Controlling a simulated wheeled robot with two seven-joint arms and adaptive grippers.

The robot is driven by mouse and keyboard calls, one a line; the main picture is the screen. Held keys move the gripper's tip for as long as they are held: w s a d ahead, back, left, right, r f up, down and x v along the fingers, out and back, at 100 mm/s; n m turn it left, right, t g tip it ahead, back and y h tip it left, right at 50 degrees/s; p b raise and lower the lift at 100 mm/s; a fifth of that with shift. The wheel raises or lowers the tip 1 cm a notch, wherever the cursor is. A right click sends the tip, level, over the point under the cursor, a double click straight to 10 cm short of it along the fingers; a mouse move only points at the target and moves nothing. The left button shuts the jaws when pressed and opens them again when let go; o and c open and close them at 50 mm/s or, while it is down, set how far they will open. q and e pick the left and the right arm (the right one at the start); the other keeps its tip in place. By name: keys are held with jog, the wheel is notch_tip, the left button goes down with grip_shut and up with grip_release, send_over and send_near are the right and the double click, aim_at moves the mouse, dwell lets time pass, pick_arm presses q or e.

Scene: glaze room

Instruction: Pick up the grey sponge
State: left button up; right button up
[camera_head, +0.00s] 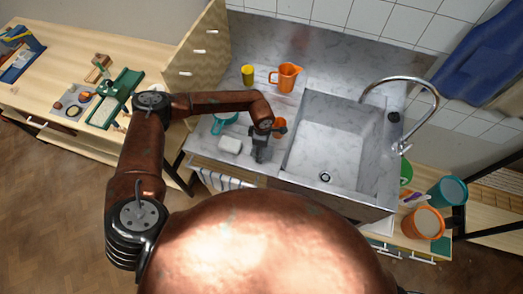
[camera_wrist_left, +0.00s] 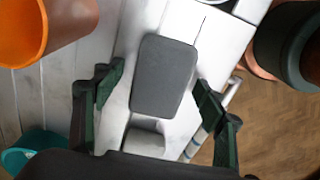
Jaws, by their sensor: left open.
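The grey sponge (camera_wrist_left: 163,75) is a dark grey rounded block in the left wrist view, lying on a pale surface. My left gripper (camera_wrist_left: 159,80) is open, with one dark green finger on each side of the sponge and visible gaps to it. In the head view my left gripper (camera_head: 262,155) points down at the counter left of the sink, and I cannot make out the grey sponge there; the gripper seems to cover it. How high the fingers are above the surface is unclear. My right gripper is not in view.
A white block (camera_head: 229,144) lies left of the gripper. An orange cup (camera_head: 280,127) and a teal cup (camera_head: 222,121) stand close by. An orange jug (camera_head: 286,77) and a yellow cup (camera_head: 247,75) are farther back. The sink (camera_head: 325,145) is to the right.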

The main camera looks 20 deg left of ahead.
pick_arm(q)
jog(key=c, duration=1)
jog(key=shift+r, duration=0.4)
jog(key=shift+d+r+b, duration=0.2)
jog(key=shift+r+b, duration=0.6)
jog(key=shift+r, duration=0.45)
jog(key=s+d+r, duration=0.1)
jog(key=r, duration=0.1)
jog(key=s+d+r+b, duration=0.1)
jog(key=d+r, duration=0.2)
jog(key=shift+s+r, duration=0.3)
jog(key=shift+s, duration=0.1)
jog(key=s+d+r+b, duration=0.2)
jog(key=s+d+r, duration=0.2)
jog(key=d, duration=0.3)
jog(key=shift+s+d, duration=0.2)
jog(key=shift+s, duration=0.3)
